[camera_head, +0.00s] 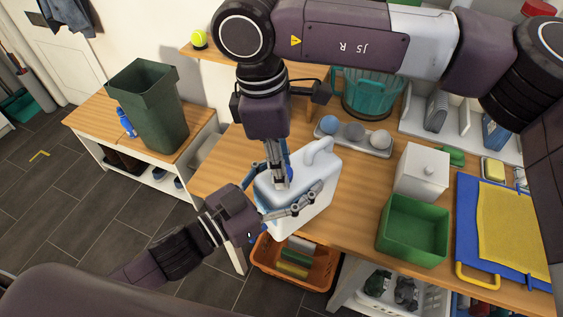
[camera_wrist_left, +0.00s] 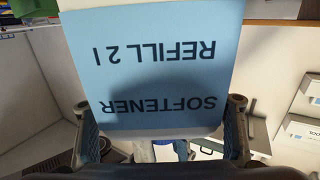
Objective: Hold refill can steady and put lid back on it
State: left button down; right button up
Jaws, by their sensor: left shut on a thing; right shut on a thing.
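The refill can (camera_head: 313,207) is a white jug with a moulded handle, standing near the front edge of the wooden table. Its blue label, reading "SOFTENER REFILL 2 l" upside down, fills the left wrist view (camera_wrist_left: 160,65). My left gripper (camera_head: 290,198) is shut on the can's body from the lower left; its fingers flank the label in the left wrist view (camera_wrist_left: 165,125). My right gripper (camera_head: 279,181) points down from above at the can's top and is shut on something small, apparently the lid. The lid and the can's opening are hidden by the fingers.
A tray with balls (camera_head: 353,137) sits behind the can. A white lidded box (camera_head: 422,170) and a green bin (camera_head: 412,230) stand to the right. An orange basket (camera_head: 293,267) is below the table edge. Some bare tabletop lies right of the can.

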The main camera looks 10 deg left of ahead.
jog(key=shift+r, duration=0.1)
jog(key=o, duration=0.7)
jog(key=shift+c, duration=0.2)
jog(key=shift+r, duration=2.25)
jog(key=shift+w, duration=0.1)
jog(key=shift+c, duration=0.4)
